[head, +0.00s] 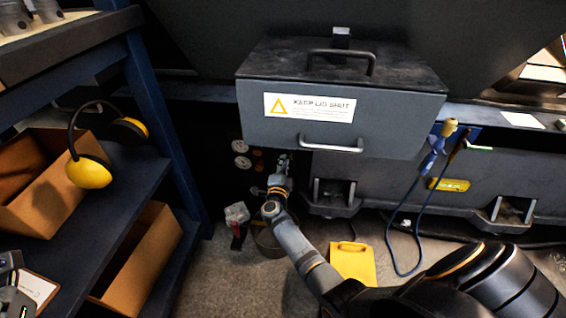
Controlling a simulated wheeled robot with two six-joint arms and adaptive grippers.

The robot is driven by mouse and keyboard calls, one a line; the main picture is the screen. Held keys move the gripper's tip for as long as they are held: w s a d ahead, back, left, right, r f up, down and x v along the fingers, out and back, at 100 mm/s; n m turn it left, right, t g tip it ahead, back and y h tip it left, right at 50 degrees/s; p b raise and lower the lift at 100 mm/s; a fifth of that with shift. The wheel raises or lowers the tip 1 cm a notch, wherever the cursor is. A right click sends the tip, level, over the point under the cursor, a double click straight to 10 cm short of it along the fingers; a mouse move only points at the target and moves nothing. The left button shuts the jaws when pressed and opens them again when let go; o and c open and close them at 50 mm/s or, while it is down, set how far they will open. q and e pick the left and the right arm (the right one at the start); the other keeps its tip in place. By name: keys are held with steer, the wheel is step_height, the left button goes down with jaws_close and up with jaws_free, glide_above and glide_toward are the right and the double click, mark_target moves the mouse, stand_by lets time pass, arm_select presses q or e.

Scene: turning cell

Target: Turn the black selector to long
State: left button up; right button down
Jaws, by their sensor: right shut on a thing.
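My right arm reaches up from the bottom right to a dark panel under the grey lidded box. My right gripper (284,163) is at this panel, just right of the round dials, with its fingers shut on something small. This fits the black selector, which the fingers and the dark shade hide. I cannot make out its pointer or any "long" marking.
The grey box (400,115) with a warning label overhangs the panel. Round dials (240,147) sit left of the gripper. A blue shelf (133,175) with cartons and yellow ear defenders (88,172) stands left. A yellow case (352,262) and blue cable (388,235) are right.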

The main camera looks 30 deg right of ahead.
steer(key=shift+s+f+m+b, duration=0.1)
steer(key=shift+f+m+b, duration=0.1)
steer(key=shift+m, duration=0.7)
steer(key=shift+f+m+b, duration=0.1)
steer(key=shift+f+m, duration=0.1)
steer(key=shift+m, duration=0.7)
steer(key=c, duration=1.4)
jaws_free()
steer(key=v, duration=0.7)
steer(key=shift+s+a, duration=0.15)
steer(key=shift+s, duration=0.05)
